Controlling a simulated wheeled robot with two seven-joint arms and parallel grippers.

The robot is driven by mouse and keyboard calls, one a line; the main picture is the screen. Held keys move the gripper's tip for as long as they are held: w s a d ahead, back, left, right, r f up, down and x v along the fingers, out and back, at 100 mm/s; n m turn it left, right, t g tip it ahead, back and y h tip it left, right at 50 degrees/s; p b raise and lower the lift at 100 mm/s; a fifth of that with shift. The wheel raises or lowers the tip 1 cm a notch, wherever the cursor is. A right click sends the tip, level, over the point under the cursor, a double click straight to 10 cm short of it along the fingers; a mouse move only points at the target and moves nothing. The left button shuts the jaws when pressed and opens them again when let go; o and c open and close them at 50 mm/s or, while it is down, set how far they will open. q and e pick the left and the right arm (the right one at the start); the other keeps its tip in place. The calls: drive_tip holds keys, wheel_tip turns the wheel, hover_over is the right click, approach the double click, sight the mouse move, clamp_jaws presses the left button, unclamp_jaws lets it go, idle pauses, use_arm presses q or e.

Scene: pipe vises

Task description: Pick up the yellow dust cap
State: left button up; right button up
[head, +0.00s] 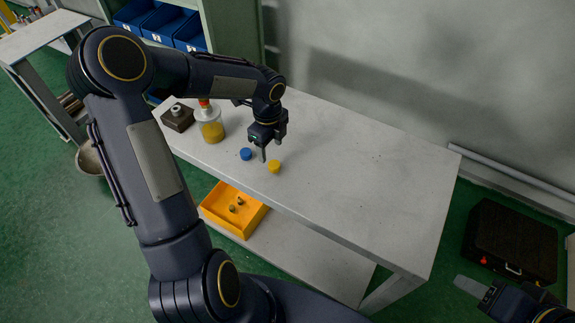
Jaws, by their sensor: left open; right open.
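The yellow dust cap (274,167) is a small round cap on the grey workbench, near its front edge. A blue cap (246,154) lies to its left on the same top. My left gripper (265,153) points down just above and behind the yellow cap, between the two caps, and is open with nothing visible in it. Whether its fingertips touch the bench is hard to tell. My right gripper (471,286) is at the lower right, away from the bench, open and empty; only part of it shows.
On the workbench (380,180), a bottle with yellow contents (212,131) and a dark block with a metal fitting (178,117) stand at the left. The bench's right half is clear. A yellow bin (222,221) sits on the lower shelf. A black case (511,240) lies on the floor at right.

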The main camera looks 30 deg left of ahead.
sight(274, 164)
use_arm(q)
drive_tip(key=f, duration=0.4)
drive_tip(key=d+f, duration=0.1)
drive_tip(key=f, duration=0.2)
drive_tip(key=shift+s, duration=0.1)
drive_tip(key=shift+c, duration=0.3)
drive_tip(key=c, duration=1)
